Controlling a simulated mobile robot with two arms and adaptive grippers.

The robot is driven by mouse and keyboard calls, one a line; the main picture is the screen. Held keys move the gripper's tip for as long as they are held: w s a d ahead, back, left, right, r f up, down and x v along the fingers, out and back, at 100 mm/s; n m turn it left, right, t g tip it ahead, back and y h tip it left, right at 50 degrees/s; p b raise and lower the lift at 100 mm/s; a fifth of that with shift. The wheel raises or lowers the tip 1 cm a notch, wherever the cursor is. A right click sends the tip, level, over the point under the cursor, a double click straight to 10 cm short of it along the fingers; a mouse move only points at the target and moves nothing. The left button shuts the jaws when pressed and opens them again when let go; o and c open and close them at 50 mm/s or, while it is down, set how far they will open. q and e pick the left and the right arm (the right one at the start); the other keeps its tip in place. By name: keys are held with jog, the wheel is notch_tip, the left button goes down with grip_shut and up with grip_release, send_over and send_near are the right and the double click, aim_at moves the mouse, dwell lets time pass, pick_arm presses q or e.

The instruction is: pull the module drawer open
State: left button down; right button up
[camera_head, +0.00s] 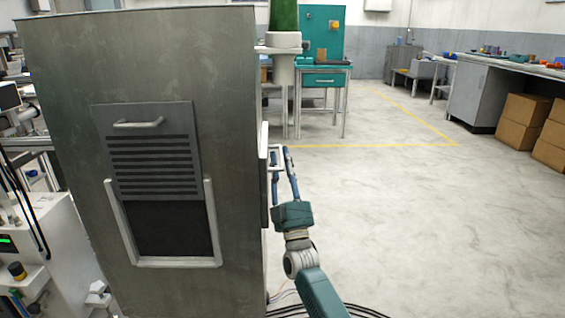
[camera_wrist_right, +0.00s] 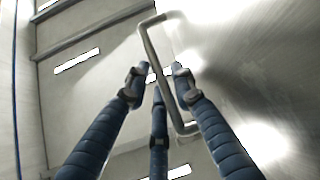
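A tall grey metal cabinet (camera_head: 80,80) fills the left of the head view. On its right side a thin panel, seemingly the drawer front (camera_head: 263,180), shows almost edge-on. It carries a pale bar handle (camera_head: 276,148), which also shows in the wrist view (camera_wrist_right: 160,62). My right gripper (camera_head: 281,152) is at this handle, its blue fingers spread. In the right wrist view its fingertips (camera_wrist_right: 160,70) lie on either side of the bar, with gaps visible. I cannot tell whether any finger touches it. My left gripper is not in view.
The cabinet's front has a vented panel (camera_head: 155,150) with its own handle above a dark framed opening (camera_head: 170,229). A teal workbench (camera_head: 325,80) stands behind. Cardboard boxes (camera_head: 522,122) sit under a right-hand counter. The floor (camera_head: 420,220) right of my arm is clear; cables lie near the cabinet's foot.

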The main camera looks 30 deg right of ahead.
jog(key=shift+w+r, duration=0.15)
jog(key=shift+c, duration=0.3)
grip_shut()
jog(key=shift+d, duration=0.1)
